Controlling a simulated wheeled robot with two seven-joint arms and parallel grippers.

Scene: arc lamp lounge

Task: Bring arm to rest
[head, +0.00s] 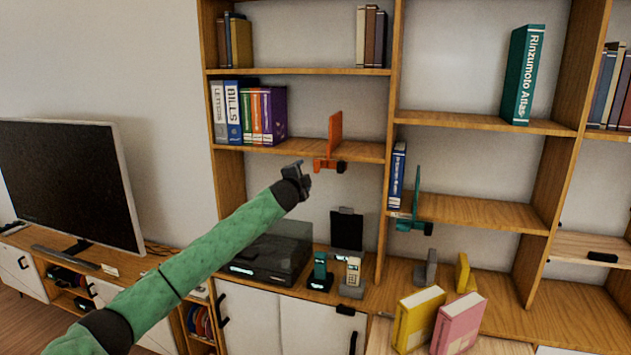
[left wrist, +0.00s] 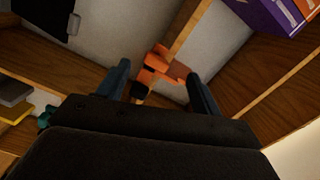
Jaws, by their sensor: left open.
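My left gripper (head: 299,172) is at the end of the green arm, raised in front of the bookshelf in the head view. In the left wrist view its two blue-grey fingers (left wrist: 161,88) stand apart with nothing held between them. An orange bookend (head: 334,140) stands on the shelf just beyond and to the right of the gripper. In the left wrist view the orange bookend (left wrist: 160,62) shows past the fingertips, apart from them as far as I can tell. My right gripper is not in view.
The wooden shelf (head: 350,150) holds several binders (head: 248,115) left of the bookend. Below are a black printer-like box (head: 272,252), two phones on stands and a dark tablet (head: 347,230). A teal bookend (head: 413,205) stands to the right. A television (head: 70,180) is at left.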

